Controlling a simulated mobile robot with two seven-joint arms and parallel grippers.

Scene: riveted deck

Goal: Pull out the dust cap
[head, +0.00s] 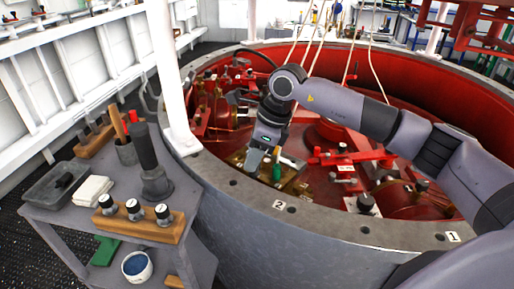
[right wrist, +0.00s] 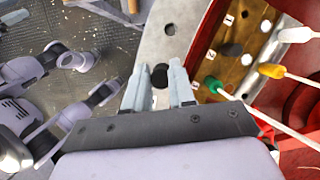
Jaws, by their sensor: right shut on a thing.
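My right gripper (head: 262,158) reaches over the rim into the red-lined pit, above a brass panel (head: 292,184). In the right wrist view, the two fingers of my right gripper (right wrist: 160,66) are closed on a small black round piece, the dust cap (right wrist: 160,77). The cap shows against the grey rim, left of the brass panel (right wrist: 234,76) in that picture. I see no contact between cap and panel. The panel carries dark round openings and white, yellow and green ended cords. In the head view the cap is not clearly seen. My left gripper is not identifiable in either view.
The grey pit rim (head: 320,220) bears number plates and bolt holes. Red pipework (head: 350,158) lies inside the pit. At left, a grey cart (head: 75,215) holds a dark upright tool (head: 148,160), a wooden block of gauges (head: 140,226) and a white cloth (head: 92,190).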

